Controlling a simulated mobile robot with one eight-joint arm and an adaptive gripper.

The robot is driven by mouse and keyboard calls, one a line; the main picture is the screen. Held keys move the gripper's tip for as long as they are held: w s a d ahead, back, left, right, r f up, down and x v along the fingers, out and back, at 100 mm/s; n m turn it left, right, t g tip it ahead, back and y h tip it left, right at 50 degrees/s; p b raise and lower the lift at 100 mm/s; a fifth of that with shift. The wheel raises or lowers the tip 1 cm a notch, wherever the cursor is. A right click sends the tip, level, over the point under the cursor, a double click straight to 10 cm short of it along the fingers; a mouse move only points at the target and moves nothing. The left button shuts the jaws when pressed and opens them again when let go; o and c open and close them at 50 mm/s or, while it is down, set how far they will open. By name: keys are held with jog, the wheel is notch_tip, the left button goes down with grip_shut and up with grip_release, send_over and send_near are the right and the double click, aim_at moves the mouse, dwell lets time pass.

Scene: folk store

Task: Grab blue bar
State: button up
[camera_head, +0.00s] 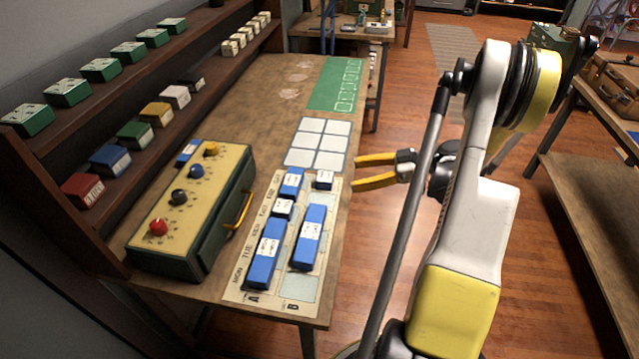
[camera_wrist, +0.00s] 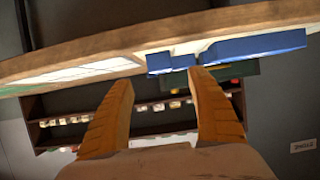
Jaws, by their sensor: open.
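Several blue bars with white labels stand on a cream board (camera_head: 235,292) at the near end of the table: a long bar (camera_head: 263,262) in column A, another long bar (camera_head: 309,238) in column B, and a shorter bar (camera_head: 291,183) at the top of column A. Small blocks (camera_head: 283,208) (camera_head: 324,179) stand among them. My gripper (camera_head: 355,172) is open and empty off the table's right edge, its orange fingers pointing left toward the board. In the wrist view, blue pieces (camera_wrist: 255,45) show at the table edge beyond the open fingers (camera_wrist: 160,82).
A dark green box (camera_head: 150,262) with a yellow knobbed panel stands left of the board. White squares (camera_head: 317,143) and a green mat (camera_head: 325,98) lie farther back. A wall shelf (camera_head: 100,190) holds small coloured boxes. The table's middle (camera_head: 262,125) is clear.

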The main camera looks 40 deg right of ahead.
aim_at(333, 177)
jog(key=b+x, duration=0.1)
jog(key=x, duration=0.3)
jog(key=shift+w+a+f, duration=0.1)
jog(key=shift+w+f, duration=0.05)
jog(key=b+x, duration=0.2)
jog(key=x, duration=0.3)
jog(key=shift+w+a, duration=0.25)
jog(key=c, duration=1.2)
